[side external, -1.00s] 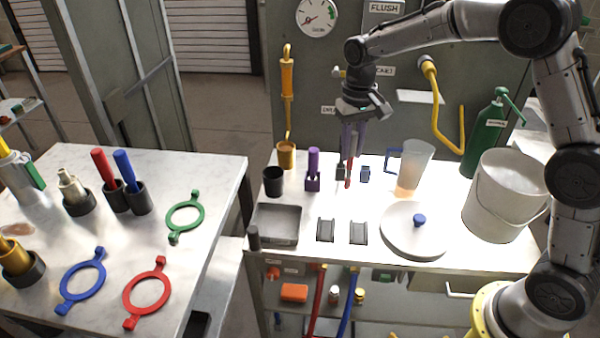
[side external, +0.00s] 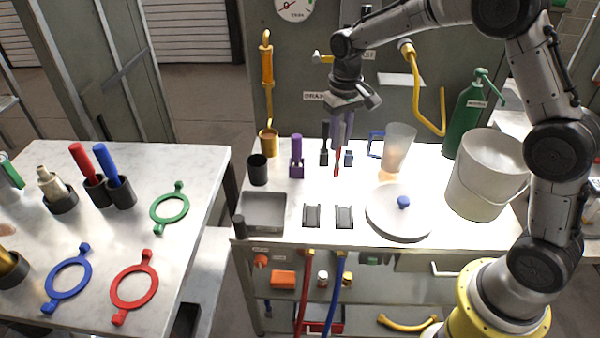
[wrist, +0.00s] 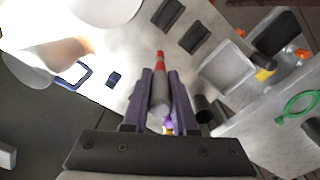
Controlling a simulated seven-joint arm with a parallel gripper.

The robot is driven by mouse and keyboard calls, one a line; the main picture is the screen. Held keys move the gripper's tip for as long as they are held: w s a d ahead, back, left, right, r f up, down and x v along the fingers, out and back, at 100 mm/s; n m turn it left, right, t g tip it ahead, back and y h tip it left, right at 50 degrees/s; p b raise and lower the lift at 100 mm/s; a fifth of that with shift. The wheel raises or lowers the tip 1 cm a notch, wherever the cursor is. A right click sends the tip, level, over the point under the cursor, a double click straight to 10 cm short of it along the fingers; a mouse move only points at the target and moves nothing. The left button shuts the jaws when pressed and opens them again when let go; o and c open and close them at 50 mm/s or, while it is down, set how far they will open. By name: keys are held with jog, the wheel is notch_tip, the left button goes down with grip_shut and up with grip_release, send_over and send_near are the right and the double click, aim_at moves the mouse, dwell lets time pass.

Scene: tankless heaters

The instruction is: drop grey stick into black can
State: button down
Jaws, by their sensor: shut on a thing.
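My gripper (side external: 341,140) is shut on the grey stick (wrist: 160,92), which has a grey body and a red-and-white banded end. In the wrist view the stick lies between the two purple fingers (wrist: 160,82), its red end pointing away. In the side view the red end (side external: 337,163) points down, in front of the back part of the bench. The black can (side external: 258,170) stands upright at the back left of the bench, left of my gripper and apart from it. It also shows in the wrist view (wrist: 203,110), right of the fingers.
A purple piece (side external: 297,158) and a dark upright piece (side external: 324,157) stand between can and stick. A clear jug (side external: 398,148) is to the right. A grey tray (side external: 262,212), a white lid (side external: 398,220) and a white bucket (side external: 487,180) are on the bench.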

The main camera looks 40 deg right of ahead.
jog(key=s+d+f+n, duration=0.1)
jog(key=d+f+n, duration=0.1)
jog(key=d+f, duration=0.3)
jog(key=shift+s+f+n, duration=0.3)
jog(key=shift+s+f, duration=0.1)
jog(key=shift+f, duration=0.1)
jog(key=a, duration=0.6)
jog(key=s+d+r, duration=0.3)
jog(key=s+r, duration=0.2)
jog(key=s, duration=0.3)
jog(key=s+d+r, duration=0.3)
jog(key=s+r, duration=0.1)
jog(key=s, duration=0.4)
jog(key=w+d+f, duration=0.3)
jog(key=w+f, duration=0.9)
jog(key=w, duration=0.1)
jog(key=shift+w+d+f, duration=0.25)
jog(key=shift+w+d, duration=0.05)
jog(key=shift+d, duration=0.05)
